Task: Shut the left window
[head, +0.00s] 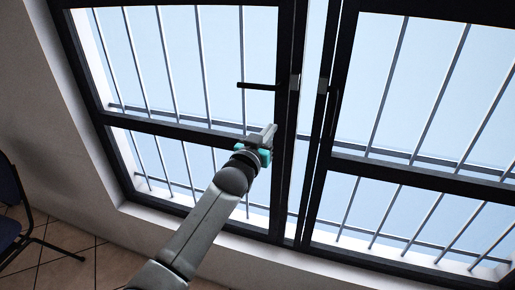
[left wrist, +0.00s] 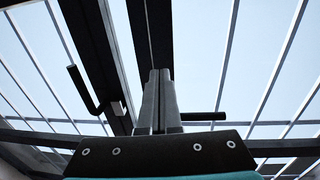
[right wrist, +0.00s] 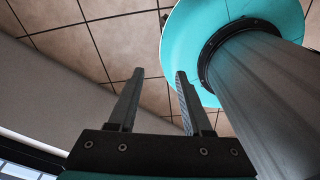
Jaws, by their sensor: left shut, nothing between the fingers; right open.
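The left window (head: 288,130) is a dark-framed sash with a black handle (head: 258,86) sticking out level to the left from its right-hand stile. A bright strip of sky shows between this stile and the right window (head: 333,120), so the two edges stand apart. My left gripper (head: 272,130) is shut and empty, below the handle and in front of the left window near its stile. In the left wrist view its fingers (left wrist: 155,85) are together, with the level handle (left wrist: 203,117) behind to the right. My right gripper (right wrist: 157,80) is open and empty.
White bars (head: 165,60) stand outside the panes. The right window's handle (left wrist: 85,90) shows at the left in the left wrist view. A dark chair (head: 12,205) stands at the far left on the tiled floor (head: 65,260). Tiles lie under my right gripper.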

